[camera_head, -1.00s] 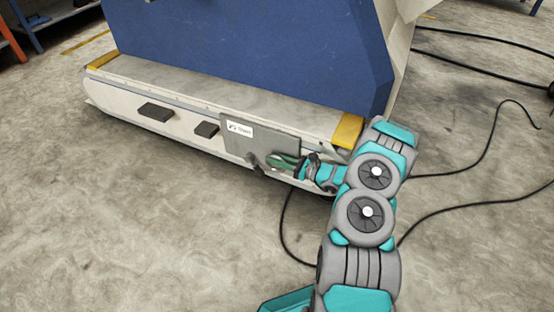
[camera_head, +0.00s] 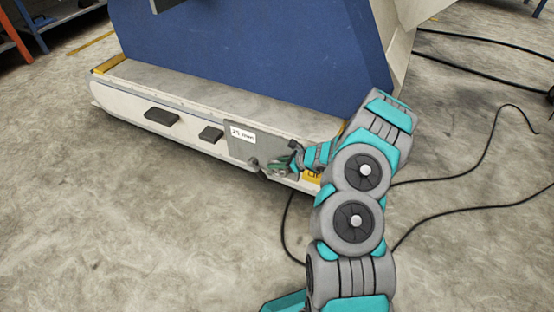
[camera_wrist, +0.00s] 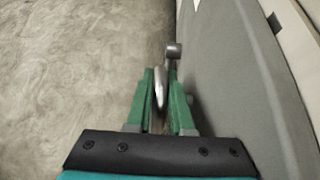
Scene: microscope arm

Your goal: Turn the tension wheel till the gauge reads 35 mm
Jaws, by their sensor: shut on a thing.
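The tension wheel (camera_wrist: 160,88) shows in the wrist view as a thin metal rim seen nearly edge-on. My gripper (camera_wrist: 162,80) has its two green fingers shut on this rim, one finger on each side. In the head view my gripper (camera_head: 279,164) is at the lower right of a grey panel (camera_head: 242,149) on the machine's side. The wheel is mostly hidden there by the fingers. A white label (camera_head: 243,135) with small dark writing is on the panel; I cannot read it surely. No gauge reading is legible.
A grey knob (camera_wrist: 174,50) sticks out beyond my fingertips, close to the panel. Two dark blocks (camera_head: 161,116) (camera_head: 210,133) stick out of the pale base left of the panel. Black cables (camera_head: 440,209) lie on the floor at right. The floor in front is clear.

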